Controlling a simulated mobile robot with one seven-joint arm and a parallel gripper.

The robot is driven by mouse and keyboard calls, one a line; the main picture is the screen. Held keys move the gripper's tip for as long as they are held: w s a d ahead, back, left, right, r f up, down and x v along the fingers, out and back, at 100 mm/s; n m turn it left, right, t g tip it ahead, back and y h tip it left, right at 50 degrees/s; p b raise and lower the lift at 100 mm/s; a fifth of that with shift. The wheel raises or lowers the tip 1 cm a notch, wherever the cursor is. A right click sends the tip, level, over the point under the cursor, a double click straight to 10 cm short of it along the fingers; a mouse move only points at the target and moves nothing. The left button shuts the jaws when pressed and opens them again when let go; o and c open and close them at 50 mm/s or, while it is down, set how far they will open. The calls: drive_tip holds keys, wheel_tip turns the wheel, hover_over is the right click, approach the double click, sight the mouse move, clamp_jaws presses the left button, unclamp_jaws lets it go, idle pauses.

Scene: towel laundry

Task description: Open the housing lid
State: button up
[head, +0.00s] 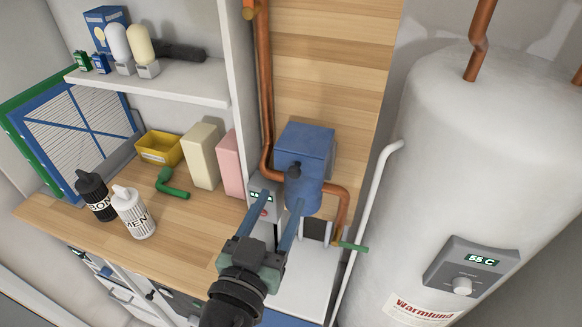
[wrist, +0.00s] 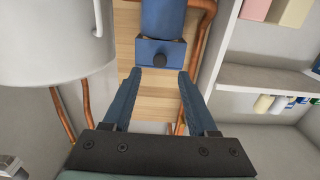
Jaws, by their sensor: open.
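The blue housing (head: 305,185) is mounted on the wooden panel between copper pipes. Its boxy blue lid (head: 308,143) sits on top and looks closed, with a small dark knob (head: 294,171) on the front. In the wrist view the lid (wrist: 145,50) and its knob (wrist: 159,60) are at the top centre, just beyond the fingertips. My gripper (head: 277,198) is open and empty, its two blue fingers pointing at the housing. In the wrist view my gripper (wrist: 159,76) has the knob lined up between its fingers, apart from both. Part of the housing's lower body is hidden by a finger.
A white tank (head: 460,170) with a 55 C display stands at right. Copper pipes (head: 265,90) run beside the housing. At left, a wooden counter (head: 190,225) holds bottles, a yellow bin (head: 160,148) and cartons below a white shelf (head: 150,82). A grey meter (head: 262,196) stands left of the housing.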

sight(293, 176)
drive_tip(key=p+x, duration=0.1)
drive_tip(key=x, duration=0.5)
drive_tip(key=shift+w+p, duration=0.3)
drive_tip(key=shift+p, duration=0.1)
clamp_jaws()
idle(1.0)
